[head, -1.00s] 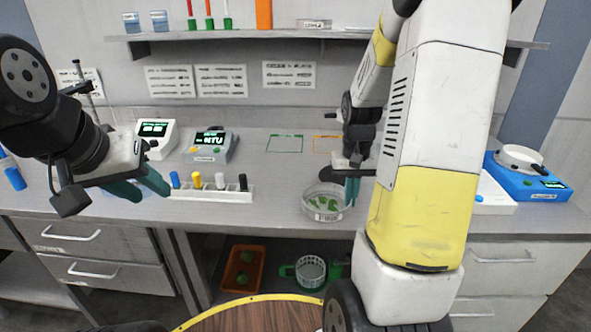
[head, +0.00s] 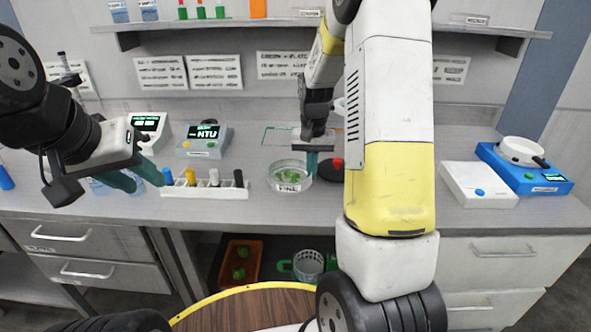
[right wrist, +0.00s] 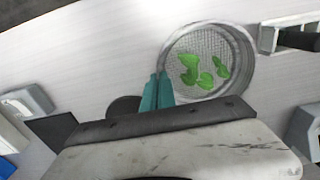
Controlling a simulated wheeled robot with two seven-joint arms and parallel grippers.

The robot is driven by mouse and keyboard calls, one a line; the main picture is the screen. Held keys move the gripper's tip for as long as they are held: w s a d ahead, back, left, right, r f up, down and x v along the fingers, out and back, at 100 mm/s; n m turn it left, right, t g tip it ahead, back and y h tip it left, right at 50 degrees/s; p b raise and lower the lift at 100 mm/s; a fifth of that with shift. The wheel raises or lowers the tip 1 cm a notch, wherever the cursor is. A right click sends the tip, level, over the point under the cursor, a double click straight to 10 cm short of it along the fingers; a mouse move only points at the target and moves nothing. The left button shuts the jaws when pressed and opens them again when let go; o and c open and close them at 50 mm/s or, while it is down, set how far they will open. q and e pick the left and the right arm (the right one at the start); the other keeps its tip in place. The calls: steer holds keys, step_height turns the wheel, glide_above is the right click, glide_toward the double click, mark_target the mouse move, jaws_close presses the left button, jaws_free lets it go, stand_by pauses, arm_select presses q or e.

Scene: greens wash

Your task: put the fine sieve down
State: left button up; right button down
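The fine sieve (head: 290,187) is a round, clear-rimmed mesh dish with a label on its front and green leaves inside. It is over the bench, just in front of the green outline (head: 266,137). My right gripper (head: 311,166) is shut on its right rim in the head view. In the right wrist view the teal fingers (right wrist: 157,92) pinch the sieve's edge (right wrist: 246,62), with leaves on the mesh. I cannot tell whether its bottom touches the bench. My left gripper (head: 137,178) is open and empty, above the bench at left.
A rack with coloured caps (head: 205,190) stands left of the sieve. The NTU meter (head: 204,142) is behind it. A dark disc with a red knob (head: 337,166) is right of my right gripper. A white box (head: 478,184) and blue scale (head: 522,168) are far right.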

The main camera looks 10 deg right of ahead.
steer(key=shift+w+a, duration=0.3)
steer(key=shift+w+a+f, duration=0.1)
steer(key=shift+w+f, duration=0.05)
steer(key=shift+f, duration=1.65)
steer(key=shift+f, duration=0.1)
steer(key=c, duration=1.7)
jaws_free()
